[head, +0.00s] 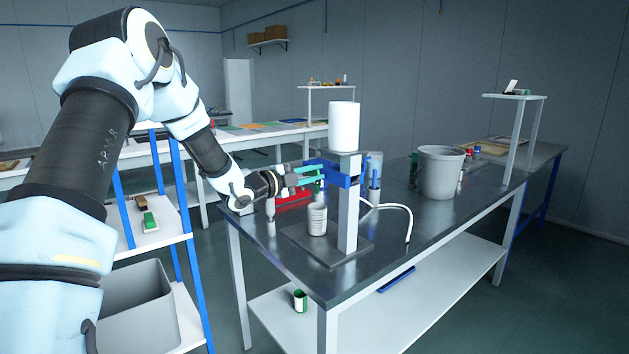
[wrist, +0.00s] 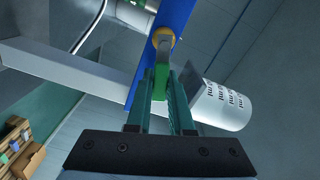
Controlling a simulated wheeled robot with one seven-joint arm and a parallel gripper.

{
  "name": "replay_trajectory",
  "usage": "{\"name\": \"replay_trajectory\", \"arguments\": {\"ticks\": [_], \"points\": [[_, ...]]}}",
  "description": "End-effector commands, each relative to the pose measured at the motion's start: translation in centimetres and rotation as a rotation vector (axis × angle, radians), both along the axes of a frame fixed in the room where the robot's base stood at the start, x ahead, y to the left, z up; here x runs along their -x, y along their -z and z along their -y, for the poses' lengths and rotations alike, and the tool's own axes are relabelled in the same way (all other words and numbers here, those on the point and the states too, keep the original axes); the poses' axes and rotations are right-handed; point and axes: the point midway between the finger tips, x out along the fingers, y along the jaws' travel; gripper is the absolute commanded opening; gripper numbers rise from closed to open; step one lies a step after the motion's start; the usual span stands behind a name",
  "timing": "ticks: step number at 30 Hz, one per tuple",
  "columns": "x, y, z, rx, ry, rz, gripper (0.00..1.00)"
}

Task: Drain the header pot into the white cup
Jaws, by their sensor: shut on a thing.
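The header pot (head: 344,126) is a plain white cylinder on top of a grey post above the bench. The white cup (head: 317,219) stands upright on the dark base plate (head: 328,243), left of the post and below the blue bracket (head: 338,178). My gripper (head: 312,174) is at the bracket, above the cup and below the pot. In the wrist view my gripper (wrist: 165,100) is shut on a green handle (wrist: 161,76), which hangs from a yellow pivot on a blue bar. A white cylinder (wrist: 222,106) with printed marks shows beyond the fingers. No liquid is visible.
A white hose (head: 395,208) curves from the fixture to the bench. A red tray (head: 293,198) lies behind the cup. A blue shelving unit is at left.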

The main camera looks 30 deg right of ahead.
Motion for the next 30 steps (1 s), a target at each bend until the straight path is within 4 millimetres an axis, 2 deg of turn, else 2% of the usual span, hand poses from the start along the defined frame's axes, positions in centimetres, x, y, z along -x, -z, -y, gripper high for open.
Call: {"name": "replay_trajectory", "arguments": {"ticks": [30], "points": [[-2.9, -3.0, -0.7, 0.180, -0.002, -0.939, 0.00]]}}
